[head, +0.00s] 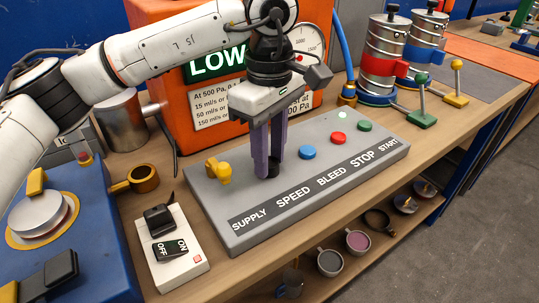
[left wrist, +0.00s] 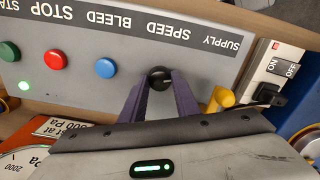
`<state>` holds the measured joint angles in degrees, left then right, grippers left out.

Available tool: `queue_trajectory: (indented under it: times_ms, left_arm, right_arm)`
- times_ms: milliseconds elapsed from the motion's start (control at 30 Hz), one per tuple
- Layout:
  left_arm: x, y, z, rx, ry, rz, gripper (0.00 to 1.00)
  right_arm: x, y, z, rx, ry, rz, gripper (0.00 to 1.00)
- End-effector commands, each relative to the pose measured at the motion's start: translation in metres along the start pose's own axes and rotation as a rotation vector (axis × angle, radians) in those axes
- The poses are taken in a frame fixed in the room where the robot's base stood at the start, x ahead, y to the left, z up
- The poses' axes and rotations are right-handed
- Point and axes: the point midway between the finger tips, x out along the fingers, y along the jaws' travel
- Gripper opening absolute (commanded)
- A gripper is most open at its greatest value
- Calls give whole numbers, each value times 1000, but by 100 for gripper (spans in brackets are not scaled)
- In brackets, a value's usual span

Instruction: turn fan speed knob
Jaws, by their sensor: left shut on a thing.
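The fan speed knob (head: 273,168) is a small black round knob on the grey control panel (head: 222,223), above the SPEED label. My left gripper (head: 268,172) points down at the panel, its purple fingers shut on the knob. In the left wrist view the knob (left wrist: 158,77) sits between the two fingertips of the left gripper (left wrist: 159,84); its top shows, its sides are partly hidden. My right gripper is not in either view.
On the panel stand a yellow supply valve (head: 220,171), a blue button (head: 307,152), a red button (head: 338,138) and a green button (head: 364,126). A white OFF/ON switch box (head: 176,262) is at front left. An orange unit with a gauge (head: 306,42) stands behind.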

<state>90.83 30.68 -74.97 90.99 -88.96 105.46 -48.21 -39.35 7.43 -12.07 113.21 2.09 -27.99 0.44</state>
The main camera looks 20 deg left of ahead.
Motion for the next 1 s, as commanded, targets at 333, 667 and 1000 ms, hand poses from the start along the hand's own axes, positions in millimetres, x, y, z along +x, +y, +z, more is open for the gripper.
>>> queue_trajectory:
  times_ms: [333,667,1000]
  left_arm:
    - [0,0,0,329,0,2,6]
    - [0,0,0,631,0,2,6]
    - [-1,1,0,852,0,3,6]
  right_arm:
    - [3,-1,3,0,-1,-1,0]
    - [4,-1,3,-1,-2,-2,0]
    - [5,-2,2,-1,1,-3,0]
